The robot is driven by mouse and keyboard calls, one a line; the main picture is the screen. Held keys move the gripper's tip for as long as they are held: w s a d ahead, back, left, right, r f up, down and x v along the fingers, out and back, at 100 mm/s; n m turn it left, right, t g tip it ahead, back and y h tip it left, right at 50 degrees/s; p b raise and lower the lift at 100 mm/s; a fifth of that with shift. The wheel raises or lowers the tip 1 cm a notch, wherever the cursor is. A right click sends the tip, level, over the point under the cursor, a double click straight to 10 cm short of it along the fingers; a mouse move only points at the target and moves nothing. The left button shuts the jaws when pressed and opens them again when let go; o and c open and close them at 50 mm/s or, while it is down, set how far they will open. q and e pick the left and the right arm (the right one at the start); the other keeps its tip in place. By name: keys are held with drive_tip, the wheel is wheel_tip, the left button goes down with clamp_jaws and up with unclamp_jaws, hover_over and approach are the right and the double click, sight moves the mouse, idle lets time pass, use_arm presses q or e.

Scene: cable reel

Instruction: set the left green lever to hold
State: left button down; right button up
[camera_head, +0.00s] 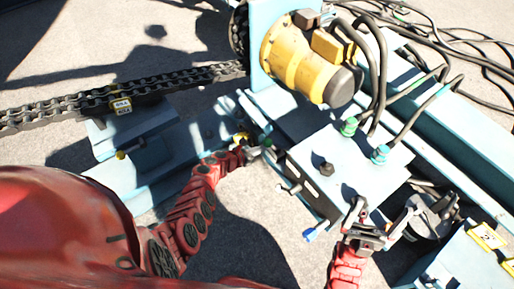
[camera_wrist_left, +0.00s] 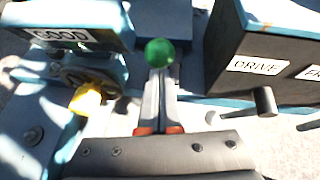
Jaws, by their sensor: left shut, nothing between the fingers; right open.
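A green ball knob (camera_wrist_left: 159,52) shows in the left wrist view just past my left gripper's fingertips (camera_wrist_left: 160,78). The fingers are together with nothing between them. I cannot tell whether they touch the knob; its shaft is hidden. In the head view my left gripper (camera_head: 257,151) is at the left end of the blue control box (camera_head: 325,170), by the small green knob (camera_head: 267,143). No "hold" label is readable. My right gripper (camera_head: 382,226) is open and empty near the box's lower right corner.
In the left wrist view, a yellow knob (camera_wrist_left: 87,100) is left of the fingers and a dark box face with a "DRIVE" label (camera_wrist_left: 258,65) is right. The head view shows a yellow motor (camera_head: 300,62), a chain (camera_head: 170,82) and a blue-tipped handle (camera_head: 312,234).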

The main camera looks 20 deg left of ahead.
sight(271, 141)
use_arm(q)
drive_tip(key=shift+w+d+r+g+p, duration=0.3)
drive_tip(key=shift+r+p, duration=0.35)
drive_tip(key=shift+p, duration=0.1)
drive_tip(key=shift+w+d+r+g+y+p, duration=0.45)
drive_tip(key=shift+w+g+y+p, duration=0.1)
drive_tip(key=shift+g+y+p, duration=0.15)
drive_tip(key=shift+w+d+r, duration=0.15)
drive_tip(key=shift+w, duration=0.1)
drive_tip(key=shift+w+d+r, duration=0.1)
drive_tip(key=shift+w+d, duration=0.1)
drive_tip(key=shift+d, duration=0.05)
drive_tip(key=shift+w+d+r, duration=0.25)
drive_tip(key=shift+w+d, duration=0.15)
drive_tip(key=shift+w, duration=0.1)
drive_tip(key=shift+w+d+r, duration=0.2)
drive_tip(key=shift+w+d, duration=0.15)
drive_tip(key=shift+w, duration=0.15)
drive_tip(key=shift+w+r+b, duration=0.15)
drive_tip(key=shift+b, duration=0.15)
drive_tip(key=shift+w+d+r, duration=0.1)
drive_tip(key=shift+d+r, duration=0.05)
drive_tip(key=shift+d, duration=0.05)
